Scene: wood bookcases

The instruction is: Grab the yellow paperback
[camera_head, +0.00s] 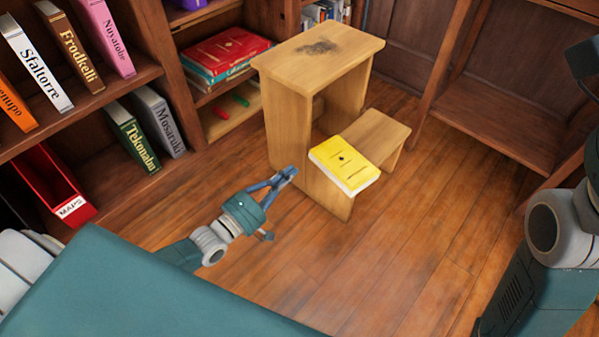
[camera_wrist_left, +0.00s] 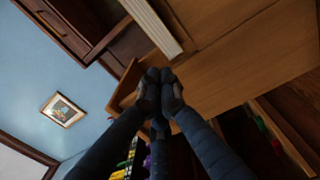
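The yellow paperback (camera_head: 345,163) lies flat on the lower step of a wooden step stool (camera_head: 288,118) in the head view, jutting slightly past the step's edge. Its pale page edge (camera_wrist_left: 152,25) shows at the top of the left wrist view, just beyond my fingertips. My left gripper (camera_head: 289,173) is just left of the stool and the book, apart from the book. In the left wrist view its fingers (camera_wrist_left: 160,78) are together with nothing seen between them.
Bookcases stand at the left, with books such as a green one (camera_head: 133,138) and a red MAPS holder (camera_head: 57,186). A red book (camera_head: 225,50) tops a stack behind the stool. An empty shelf (camera_head: 500,120) is at the right. The floor (camera_head: 400,240) in front is clear.

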